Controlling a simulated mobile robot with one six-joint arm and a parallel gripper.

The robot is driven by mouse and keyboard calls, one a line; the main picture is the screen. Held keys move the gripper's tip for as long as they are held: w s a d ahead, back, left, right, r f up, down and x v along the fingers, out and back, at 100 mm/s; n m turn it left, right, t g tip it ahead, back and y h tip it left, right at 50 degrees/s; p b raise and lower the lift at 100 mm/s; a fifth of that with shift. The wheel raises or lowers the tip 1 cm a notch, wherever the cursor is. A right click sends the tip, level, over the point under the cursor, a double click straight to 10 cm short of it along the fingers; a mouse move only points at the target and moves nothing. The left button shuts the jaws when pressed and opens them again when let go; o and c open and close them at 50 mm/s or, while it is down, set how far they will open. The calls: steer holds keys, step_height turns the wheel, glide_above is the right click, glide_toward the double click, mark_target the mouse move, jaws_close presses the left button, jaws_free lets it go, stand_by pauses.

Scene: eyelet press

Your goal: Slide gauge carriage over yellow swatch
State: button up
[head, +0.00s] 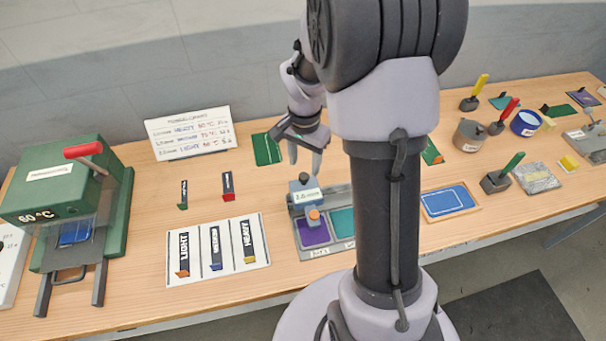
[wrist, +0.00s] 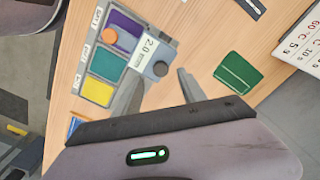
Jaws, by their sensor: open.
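The gauge carriage (head: 306,198) is a grey-blue block with a "2.0 mm" label, an orange knob and a dark knob. It also shows in the wrist view (wrist: 142,54). It stands at the purple swatch (wrist: 124,31) end of a grey gauge base (wrist: 122,84). The teal swatch (wrist: 108,63) lies in the middle, and the yellow swatch (wrist: 97,90) at the far end from the carriage. In the head view my arm hides the yellow swatch. My gripper (head: 305,160) is open and empty, above and behind the carriage; its fingers also show in the wrist view (wrist: 157,88).
A green press (head: 65,190) with a red handle stands at the left. A card with labelled strips (head: 218,250) lies left of the gauge. A green swatch (wrist: 238,71) lies behind the gauge. A blue panel (head: 447,201) and several tools lie to the right.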

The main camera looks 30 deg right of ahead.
mark_target(304, 176)
step_height(304, 176, down, 5)
steer(key=shift+r+b, duration=0.15)
steer(key=shift+b, duration=0.2)
jaws_close()
stand_by(1.2)
